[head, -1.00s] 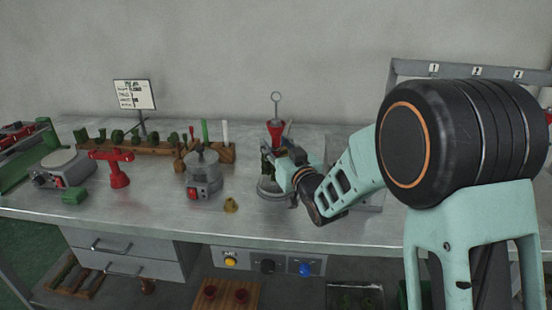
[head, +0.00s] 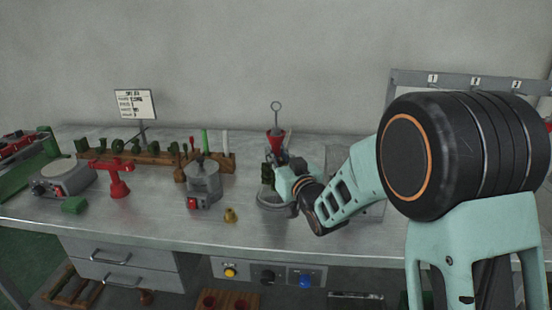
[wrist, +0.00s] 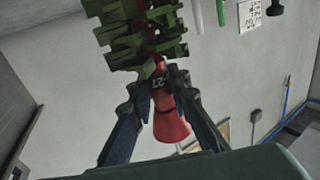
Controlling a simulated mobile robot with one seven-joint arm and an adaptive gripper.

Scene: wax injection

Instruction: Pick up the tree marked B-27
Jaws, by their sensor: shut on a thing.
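The tree has a red cone-shaped base (wrist: 170,122) marked "27" on its neck and green wax pieces (wrist: 145,35) around its stem in the wrist view. Any letter before the number is not readable. My gripper (wrist: 160,88) is shut on the red neck, one dark finger on each side. In the head view the red base (head: 276,136) is up and the green pieces (head: 268,172) are below, partly hidden by my gripper (head: 280,162). A ringed rod (head: 276,106) rises above the red base. A round grey base (head: 272,201) lies below; contact with it is unclear.
A grey pot (head: 203,182) and a small brass piece (head: 230,215) stand left of my gripper. Further left are a red stand (head: 118,182), a grey scale (head: 66,179) and a wooden rack (head: 155,158). A numbered rail (head: 455,79) stands behind my arm.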

